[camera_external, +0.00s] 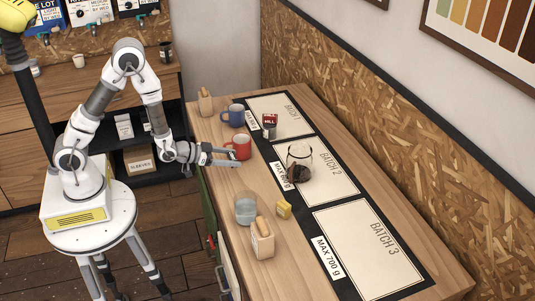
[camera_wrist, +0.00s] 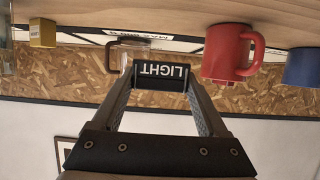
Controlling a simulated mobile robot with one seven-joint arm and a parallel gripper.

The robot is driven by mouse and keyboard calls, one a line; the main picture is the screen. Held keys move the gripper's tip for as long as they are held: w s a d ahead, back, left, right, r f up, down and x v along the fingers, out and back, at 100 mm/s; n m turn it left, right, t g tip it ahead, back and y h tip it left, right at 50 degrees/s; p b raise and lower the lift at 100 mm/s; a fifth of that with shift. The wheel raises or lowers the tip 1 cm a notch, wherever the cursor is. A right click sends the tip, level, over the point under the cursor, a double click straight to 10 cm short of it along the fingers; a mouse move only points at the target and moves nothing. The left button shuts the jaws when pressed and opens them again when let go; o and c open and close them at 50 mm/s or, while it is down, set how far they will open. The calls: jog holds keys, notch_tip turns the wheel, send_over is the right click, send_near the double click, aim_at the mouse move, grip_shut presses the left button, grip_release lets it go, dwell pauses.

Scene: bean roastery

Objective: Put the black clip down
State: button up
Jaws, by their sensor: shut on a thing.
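My gripper (camera_wrist: 162,79) is shut on the black clip (camera_wrist: 161,72), which bears the white word LIGHT and sits between the fingertips in the wrist view. In the external view my gripper (camera_external: 231,158) is at the left edge of the wooden counter, beside the red mug (camera_external: 242,149). It appears to be held above the counter top. The clip is too small to make out clearly there. The wrist view is upside down, with the counter along its top.
A black mat has three pale panels, Batch 1 (camera_external: 281,105), Batch 2 (camera_external: 335,175) and Batch 3 (camera_external: 365,250). A glass vessel (camera_external: 299,156) stands on Batch 2. A blue mug (camera_external: 235,117), red tin (camera_external: 270,121), yellow block (camera_external: 284,210) and glass jar (camera_external: 246,210) stand around. Batch 3 is clear.

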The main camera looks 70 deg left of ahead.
jog(key=w+y+b, duration=0.1)
jog(key=w+b, duration=0.1)
jog(key=b, duration=0.2)
jog(key=shift+n, duration=0.4)
jog(key=b, duration=0.1)
jog(key=w+d+b, duration=0.1)
jog(key=b, duration=0.1)
jog(key=shift+r+n+y+b, duration=0.3)
jog(key=r+b, duration=0.2)
jog(key=b, duration=0.5)
send_over(244, 188)
jog(key=a, duration=0.1)
jog(key=shift+d+r+b, duration=0.35)
jog(key=shift+d+r, duration=0.05)
jog(key=shift+d, duration=0.25)
jog(key=shift+f, duration=0.1)
notch_tip(244, 188, down, 9)
jog(key=b, duration=0.4)
jog(key=shift+f+b, duration=0.2)
jog(key=shift+b, duration=0.1)
